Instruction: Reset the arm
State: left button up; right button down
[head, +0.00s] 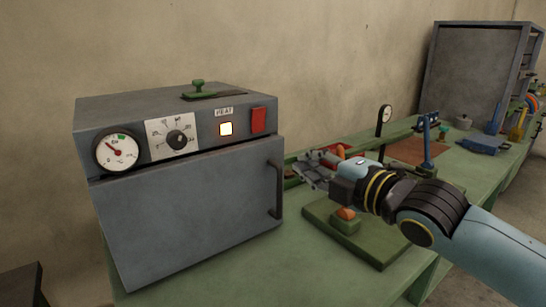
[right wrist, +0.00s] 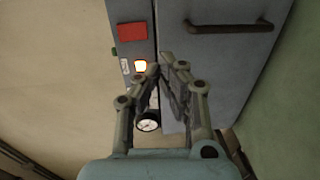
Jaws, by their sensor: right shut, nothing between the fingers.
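My right gripper (head: 303,167) reaches in from the right in the head view, just right of the grey oven's (head: 195,225) door handle. Its fingers are shut with nothing between them. In the right wrist view the right gripper (right wrist: 164,68) points at the oven front (right wrist: 215,75), with the lit lamp (right wrist: 140,66) and red switch (right wrist: 132,31) beyond its fingertips. The gripper appears apart from the door handle (head: 275,189). The oven door is closed. My left gripper is in neither view.
A green block with an orange knob (head: 345,214) stands on a green board (head: 378,241) under my right arm. A dial gauge (head: 384,115), a blue stand (head: 428,135) and a grey cabinet (head: 475,75) stand farther back along the green bench.

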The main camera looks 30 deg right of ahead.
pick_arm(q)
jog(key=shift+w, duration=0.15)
pick_arm(e)
jog(key=s+a+f+m+g+h, duration=0.1)
jog(key=s+f+m+g, duration=0.4)
jog(key=s, duration=0.3)
jog(key=s+a+f+m+g+h, duration=0.1)
jog(key=s+f+m+g, duration=0.3)
jog(key=s+m, duration=0.35)
jog(key=s+a+f+m+g+h, duration=0.1)
jog(key=s+a+f+m+g, duration=0.1)
jog(key=s+f+m+g, duration=0.5)
jog(key=s+d+f+t+b, duration=0.1)
jog(key=s+d+f+b, duration=0.1)
jog(key=f, duration=1.1)
jog(key=s+d+f+b, duration=0.1)
jog(key=s+f, duration=0.1)
jog(key=f, duration=1.2)
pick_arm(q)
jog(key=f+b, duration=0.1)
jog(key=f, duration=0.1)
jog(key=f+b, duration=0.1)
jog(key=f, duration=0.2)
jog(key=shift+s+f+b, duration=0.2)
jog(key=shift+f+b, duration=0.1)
pick_arm(e)
jog(key=s+d+f+g, duration=0.1)
jog(key=s+f, duration=1.8)
